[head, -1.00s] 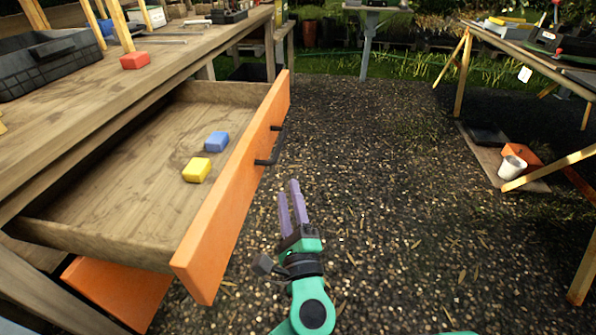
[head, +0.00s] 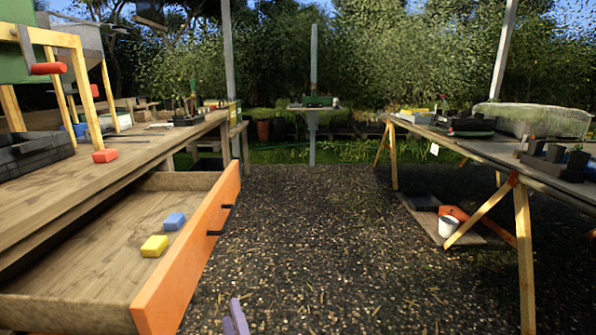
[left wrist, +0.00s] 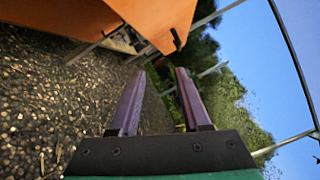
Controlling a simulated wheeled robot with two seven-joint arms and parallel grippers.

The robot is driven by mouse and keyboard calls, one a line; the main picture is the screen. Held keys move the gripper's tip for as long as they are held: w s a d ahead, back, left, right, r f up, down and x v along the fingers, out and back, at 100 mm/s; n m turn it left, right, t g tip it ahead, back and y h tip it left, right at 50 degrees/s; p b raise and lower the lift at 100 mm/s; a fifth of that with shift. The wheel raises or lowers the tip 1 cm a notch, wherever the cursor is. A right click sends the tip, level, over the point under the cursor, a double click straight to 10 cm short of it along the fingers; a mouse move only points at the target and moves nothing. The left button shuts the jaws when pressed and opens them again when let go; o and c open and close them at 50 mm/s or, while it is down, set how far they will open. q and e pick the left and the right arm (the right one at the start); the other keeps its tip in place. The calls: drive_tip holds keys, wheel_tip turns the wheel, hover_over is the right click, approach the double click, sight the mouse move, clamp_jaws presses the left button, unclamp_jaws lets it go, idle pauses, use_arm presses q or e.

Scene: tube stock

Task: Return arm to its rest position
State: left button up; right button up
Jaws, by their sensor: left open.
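My left gripper (head: 236,318) shows only by its purple fingertips at the bottom edge of the head view, over the gravel and right of the open drawer. In the left wrist view its two purple fingers (left wrist: 160,100) stand apart with nothing between them. The gripper is open and empty. The rest of my left arm is below the head view. My right gripper is not in view.
The wooden drawer with an orange front (head: 190,262) stands open, holding a yellow block (head: 154,246) and a blue block (head: 175,221). A red block (head: 105,156) lies on the workbench (head: 75,185). A table (head: 470,145) stands at the right. The gravel between is clear.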

use_arm(q)
drive_tip(key=s+a+f+n+g+h, duration=0.1)
drive_tip(key=s+a+f+n+g, duration=0.3)
drive_tip(key=f, duration=0.4)
drive_tip(key=s+a+f+n+g+h, duration=0.1)
drive_tip(key=a+f+n+g, duration=0.4)
drive_tip(key=a+f, duration=0.25)
drive_tip(key=s+d+f+n+g+h+p, duration=0.2)
drive_tip(key=s+f+n+g+h+p, duration=0.5)
drive_tip(key=s+f+p, duration=0.7)
drive_tip(key=s+a+y+p, duration=0.1)
drive_tip(key=s+a+p, duration=0.3)
drive_tip(key=s+p, duration=0.9)
drive_tip(key=shift+s+r+m, duration=0.3)
drive_tip(key=shift+s+r, duration=0.05)
drive_tip(key=shift+s, duration=0.75)
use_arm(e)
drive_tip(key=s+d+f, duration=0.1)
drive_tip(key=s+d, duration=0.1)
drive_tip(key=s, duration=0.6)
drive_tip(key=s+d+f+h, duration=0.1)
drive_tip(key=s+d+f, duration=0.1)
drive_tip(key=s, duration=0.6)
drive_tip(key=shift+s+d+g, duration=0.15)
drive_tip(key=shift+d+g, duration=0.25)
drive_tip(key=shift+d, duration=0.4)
